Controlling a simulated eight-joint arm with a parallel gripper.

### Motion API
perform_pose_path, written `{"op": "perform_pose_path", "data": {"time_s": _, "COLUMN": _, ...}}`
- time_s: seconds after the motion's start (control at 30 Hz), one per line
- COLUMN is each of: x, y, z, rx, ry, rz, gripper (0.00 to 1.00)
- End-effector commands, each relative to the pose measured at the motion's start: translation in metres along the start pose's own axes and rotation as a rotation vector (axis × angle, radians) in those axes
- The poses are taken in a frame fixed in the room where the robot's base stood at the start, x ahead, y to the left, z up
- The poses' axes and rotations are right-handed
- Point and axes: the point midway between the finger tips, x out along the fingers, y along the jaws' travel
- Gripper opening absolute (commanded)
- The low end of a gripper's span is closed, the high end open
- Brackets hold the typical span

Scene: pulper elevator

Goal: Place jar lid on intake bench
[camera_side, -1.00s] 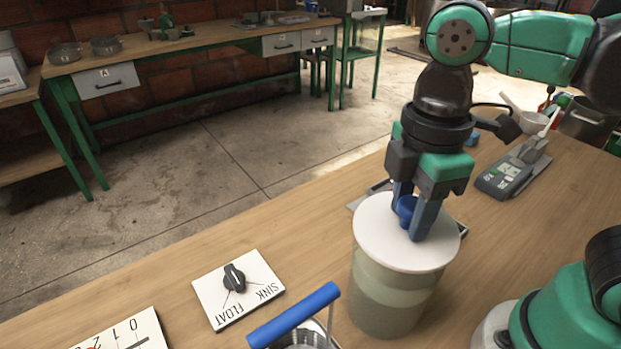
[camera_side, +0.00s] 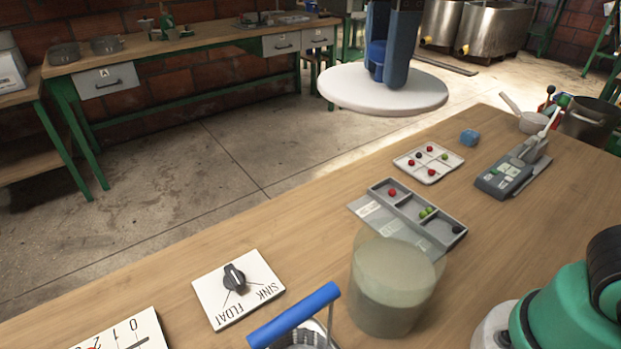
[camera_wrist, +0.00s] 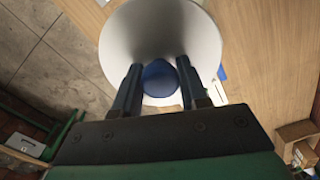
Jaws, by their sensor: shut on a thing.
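The jar lid (camera_side: 384,94) is a white disc with a blue knob. My gripper (camera_side: 390,75) is shut on the knob and holds the lid level, high above the bench and clear of the jar. In the wrist view the lid (camera_wrist: 125,42) fills the upper middle, and its blue knob (camera_wrist: 160,80) sits between the two fingers of my gripper (camera_wrist: 160,85). The jar (camera_side: 392,292) stands open on the wooden bench (camera_side: 290,245), with cloudy greenish liquid inside. The frames do not tell which surface is the intake bench.
A grey sorting tray (camera_side: 408,210) and a white tray (camera_side: 428,163) hold small beads behind the jar. A scale-like device (camera_side: 505,175) stands at right. A float/sink dial plate (camera_side: 238,288) and a blue-handled basket (camera_side: 295,315) are in front. Another bench (camera_side: 200,50) stands against the wall.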

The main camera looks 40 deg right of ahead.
Motion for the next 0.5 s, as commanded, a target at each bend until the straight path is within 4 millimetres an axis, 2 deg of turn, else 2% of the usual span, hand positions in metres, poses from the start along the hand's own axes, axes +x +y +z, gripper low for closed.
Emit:
{"op": "perform_pose_path", "data": {"time_s": 0.03, "x": 0.011, "y": 0.018, "z": -0.009, "rx": 0.004, "ry": 0.000, "rz": 0.000, "gripper": 0.00}}
{"op": "perform_pose_path", "data": {"time_s": 0.2, "x": 0.049, "y": 0.070, "z": -0.029, "rx": 0.003, "ry": 0.000, "rz": 0.000, "gripper": 0.00}}
{"op": "perform_pose_path", "data": {"time_s": 0.33, "x": 0.075, "y": 0.098, "z": -0.035, "rx": 0.003, "ry": 0.000, "rz": 0.001, "gripper": 0.00}}
{"op": "perform_pose_path", "data": {"time_s": 0.5, "x": 0.096, "y": 0.114, "z": -0.038, "rx": 0.000, "ry": 0.000, "rz": 0.001, "gripper": 0.00}}
